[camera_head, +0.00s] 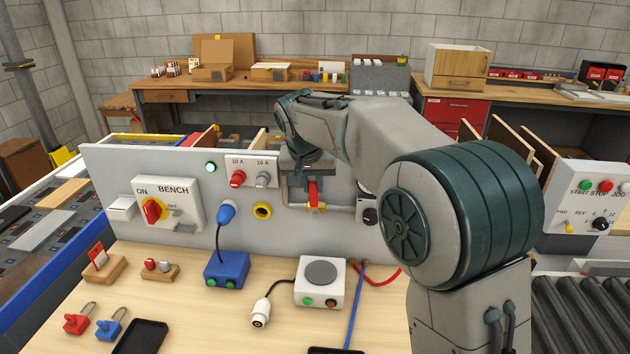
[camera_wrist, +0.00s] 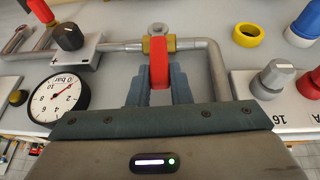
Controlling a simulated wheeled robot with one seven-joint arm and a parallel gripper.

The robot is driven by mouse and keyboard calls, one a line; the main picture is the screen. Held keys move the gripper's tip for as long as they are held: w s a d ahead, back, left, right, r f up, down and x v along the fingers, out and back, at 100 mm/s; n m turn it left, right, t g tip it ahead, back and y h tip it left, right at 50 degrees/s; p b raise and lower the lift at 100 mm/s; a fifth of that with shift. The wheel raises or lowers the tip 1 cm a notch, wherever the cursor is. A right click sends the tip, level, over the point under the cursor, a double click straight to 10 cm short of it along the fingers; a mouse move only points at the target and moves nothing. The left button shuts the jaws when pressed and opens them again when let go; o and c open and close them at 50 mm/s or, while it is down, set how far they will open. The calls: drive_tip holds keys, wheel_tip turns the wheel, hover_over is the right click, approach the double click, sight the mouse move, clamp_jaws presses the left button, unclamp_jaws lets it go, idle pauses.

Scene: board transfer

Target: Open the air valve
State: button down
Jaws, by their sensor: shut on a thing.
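The air valve has a brass body (camera_wrist: 147,45) on a grey pipe and a red lever (camera_wrist: 159,66). In the wrist view the lever stands across the pipe, pointing toward my gripper (camera_wrist: 160,85). My gripper's two fingers are shut on the lever, one on each side. In the head view the red lever (camera_head: 313,192) points up from the valve on the grey panel, and my gripper (camera_head: 306,180) is at it, partly hidden by my arm. A pressure gauge (camera_wrist: 60,99) shows beside the valve in the wrist view; its exact reading is hard to tell.
The panel (camera_head: 120,165) carries a BENCH switch (camera_head: 155,210), a blue plug (camera_head: 226,213), a yellow ring socket (camera_head: 262,211) and a black knob (camera_wrist: 68,36) near the valve. A blue box (camera_head: 226,270) and white box (camera_head: 320,281) stand on the bench below.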

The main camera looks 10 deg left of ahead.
drive_tip(key=shift+a+f+n+h+p, duration=0.25)
drive_tip(key=shift+a+h+p, duration=0.7)
drive_tip(key=shift+h, duration=0.25)
drive_tip(key=shift+a+f+n+h+p, duration=0.25)
drive_tip(key=shift+a+h+p, duration=0.5)
drive_tip(key=shift+a+h, duration=0.35)
drive_tip(key=shift+d, duration=0.1)
drive_tip(key=c, duration=1.3)
unclamp_jaws()
drive_tip(key=v, duration=1.3)
drive_tip(key=shift+s+a+r+b, duration=0.15)
drive_tip(key=shift+s+a+b, duration=0.05)
drive_tip(key=shift+a+b, duration=0.2)
